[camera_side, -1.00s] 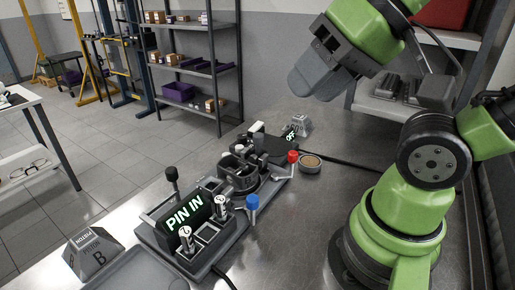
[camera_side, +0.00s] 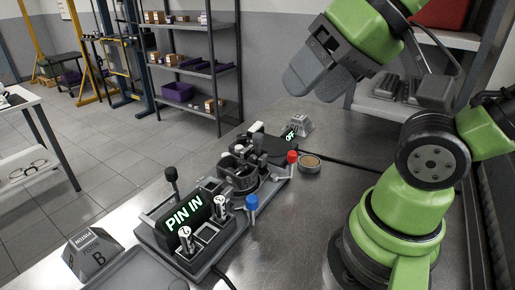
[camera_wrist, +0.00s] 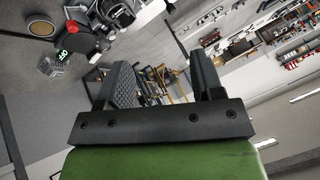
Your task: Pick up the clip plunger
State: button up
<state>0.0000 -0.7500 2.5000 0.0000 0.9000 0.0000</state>
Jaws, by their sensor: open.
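My gripper (camera_side: 321,81) is open and empty, raised well above the bench at the upper right of the side view. In the wrist view its two dark fingers (camera_wrist: 163,72) stand apart with nothing between them. The fixture (camera_side: 205,215) stands on the bench below, with a lit "PIN IN" display (camera_side: 190,214), a blue-knobbed handle (camera_side: 252,203), a red-knobbed handle (camera_side: 292,157) and a black-knobbed lever (camera_side: 171,175). I cannot tell which part is the clip plunger. The red knob (camera_wrist: 74,29) also shows in the wrist view.
A round dish (camera_side: 310,163) lies right of the fixture. The bench (camera_side: 300,220) is clear at right of the fixture.

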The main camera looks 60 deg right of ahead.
jog(key=m+g+h, duration=0.2)
jog(key=m+g, duration=0.5)
jog(key=m, duration=2.2)
send_over(258, 134)
jog(key=f, duration=1.3)
jog(key=shift+w, duration=0.25)
notch_tip(258, 134, down, 4)
jog(key=shift+d+f, duration=0.1)
jog(key=shift+f, duration=0.15)
jog(key=f, duration=0.5)
jog(key=shift+s+a+f, duration=0.2)
jog(key=shift+s+f, duration=0.1)
jog(key=shift+f, duration=0.1)
